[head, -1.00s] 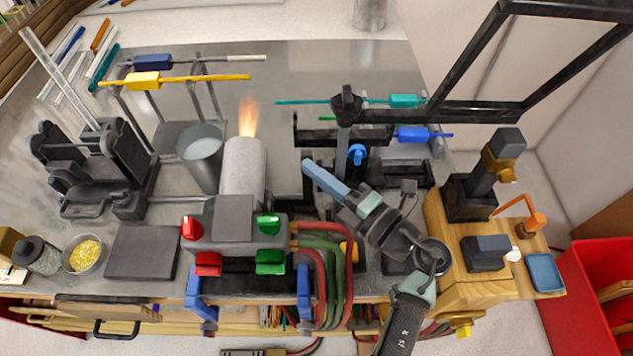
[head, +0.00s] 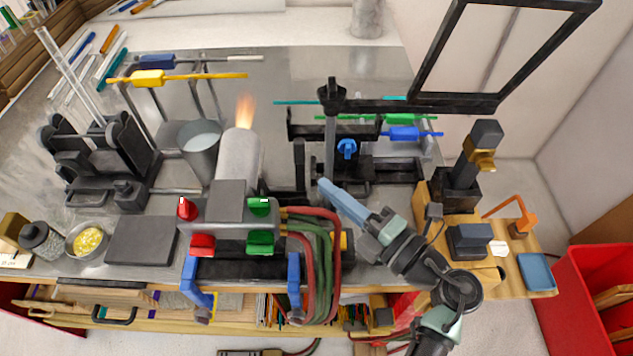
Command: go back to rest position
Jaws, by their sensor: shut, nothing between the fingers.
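My gripper (head: 326,188) is shut and empty at the end of my arm. Its blue-grey fingers point up and left, right of the red and green hoses. It appears in front of the rod holder with the blue knob (head: 347,148), and I see no contact with anything. Coloured glass rods lie on stands: a yellow rod (head: 215,76) at the back left, and a blue rod (head: 402,134) and a green rod (head: 395,119) at the right.
A burner (head: 238,160) with a lit flame (head: 245,110) stands left of my gripper. A metal cup (head: 199,150) is beside it. A black-framed panel (head: 455,104) rises at the right. A wooden side shelf (head: 512,272) carries tools. A red bin (head: 590,290) stands on the far right.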

